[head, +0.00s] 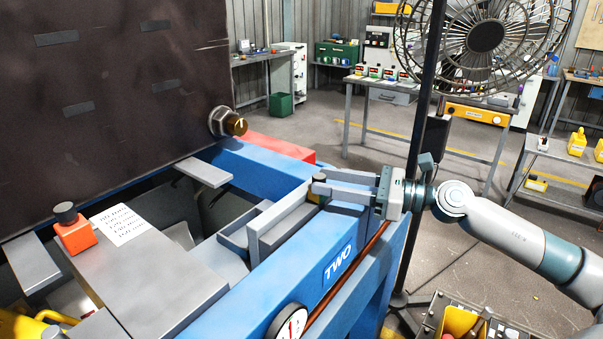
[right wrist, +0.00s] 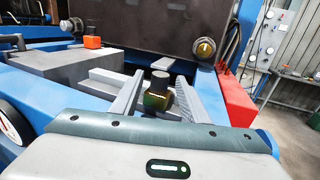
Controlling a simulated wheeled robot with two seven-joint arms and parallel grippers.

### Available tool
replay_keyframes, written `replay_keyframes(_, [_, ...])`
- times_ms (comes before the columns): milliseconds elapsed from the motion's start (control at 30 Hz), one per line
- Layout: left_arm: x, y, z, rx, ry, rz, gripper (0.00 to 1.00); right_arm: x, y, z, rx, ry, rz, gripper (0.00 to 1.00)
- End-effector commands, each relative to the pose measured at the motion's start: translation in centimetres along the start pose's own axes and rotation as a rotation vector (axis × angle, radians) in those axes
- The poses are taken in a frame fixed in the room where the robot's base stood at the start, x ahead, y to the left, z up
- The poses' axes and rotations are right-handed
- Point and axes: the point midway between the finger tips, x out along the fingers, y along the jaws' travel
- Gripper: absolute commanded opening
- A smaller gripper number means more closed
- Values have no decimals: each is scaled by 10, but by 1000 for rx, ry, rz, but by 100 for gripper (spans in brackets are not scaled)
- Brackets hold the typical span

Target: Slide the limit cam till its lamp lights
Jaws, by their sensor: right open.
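My right gripper (head: 319,182) is open over the blue rail, its two fingers on either side of a small brass-coloured block with a dark knob, which appears to be the limit cam (head: 317,179). In the right wrist view the cam (right wrist: 158,101) stands between the open fingers (right wrist: 160,93); a gap shows beside it, and contact cannot be told. My left gripper is out of view.
An orange block with a black knob (head: 76,232) stands on a grey slab (head: 155,283) by a paper note (head: 120,225). Grey step blocks (head: 277,226) lie close to the gripper. A dial (head: 288,322) is on the blue frame's front. A fan (head: 485,38) stands behind my arm.

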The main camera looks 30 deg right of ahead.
Motion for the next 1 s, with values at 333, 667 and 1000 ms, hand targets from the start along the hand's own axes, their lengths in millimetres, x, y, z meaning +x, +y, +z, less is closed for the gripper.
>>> replay_keyframes(333, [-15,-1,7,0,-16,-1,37,28,-1,3,1,-2,-1,41])
replay_keyframes(667, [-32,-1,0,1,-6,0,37,53,-1,3,0,-2,-3,41])
replay_keyframes(1000, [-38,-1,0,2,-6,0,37,65,0,0,0,1,0,41])
